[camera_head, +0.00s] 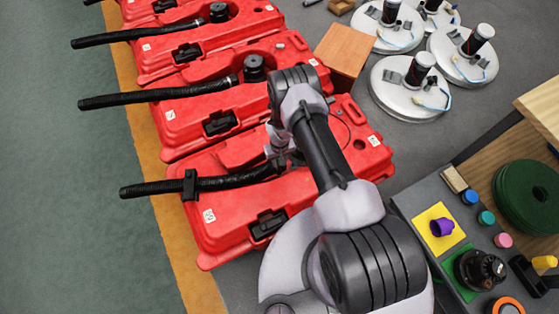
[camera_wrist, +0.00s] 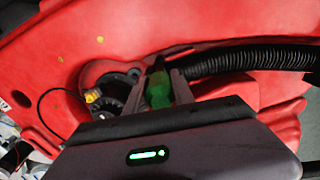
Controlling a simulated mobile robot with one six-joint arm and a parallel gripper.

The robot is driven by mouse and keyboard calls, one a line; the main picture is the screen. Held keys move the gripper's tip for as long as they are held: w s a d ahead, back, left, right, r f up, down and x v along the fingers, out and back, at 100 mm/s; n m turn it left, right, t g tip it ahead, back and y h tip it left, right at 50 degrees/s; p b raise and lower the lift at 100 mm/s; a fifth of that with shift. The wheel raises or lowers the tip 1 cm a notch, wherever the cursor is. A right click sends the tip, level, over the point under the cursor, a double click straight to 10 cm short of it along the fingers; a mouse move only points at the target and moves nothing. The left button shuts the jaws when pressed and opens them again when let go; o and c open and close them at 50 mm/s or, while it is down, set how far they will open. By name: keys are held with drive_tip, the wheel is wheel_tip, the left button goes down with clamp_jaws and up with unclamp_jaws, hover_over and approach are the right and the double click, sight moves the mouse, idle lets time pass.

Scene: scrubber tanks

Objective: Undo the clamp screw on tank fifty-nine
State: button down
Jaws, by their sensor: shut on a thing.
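The nearest red tank (camera_head: 225,235) lies below my arm in the head view; its white label (camera_head: 208,216) is too small to read surely. A black ribbed hose (camera_head: 150,188) runs from its middle out past its left edge. My gripper (camera_head: 284,158) is low over this tank at the hose's inner end, mostly hidden by my arm. In the wrist view my gripper (camera_wrist: 168,90) is shut on a green knob (camera_wrist: 158,90), apparently the clamp screw, beside the hose (camera_wrist: 250,58). The clamp itself is largely hidden.
A dark round fitting (camera_wrist: 112,88) and a yellow connector (camera_wrist: 93,96) sit close left of the fingers. More red tanks (camera_head: 235,110) stand in a row behind. A wooden block (camera_head: 343,50) and white round lids (camera_head: 410,95) are back right; a cluttered grey bench (camera_head: 425,195) is right.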

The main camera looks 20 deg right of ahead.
drive_tip(key=n, duration=0.7)
drive_tip(key=shift+r, duration=0.1)
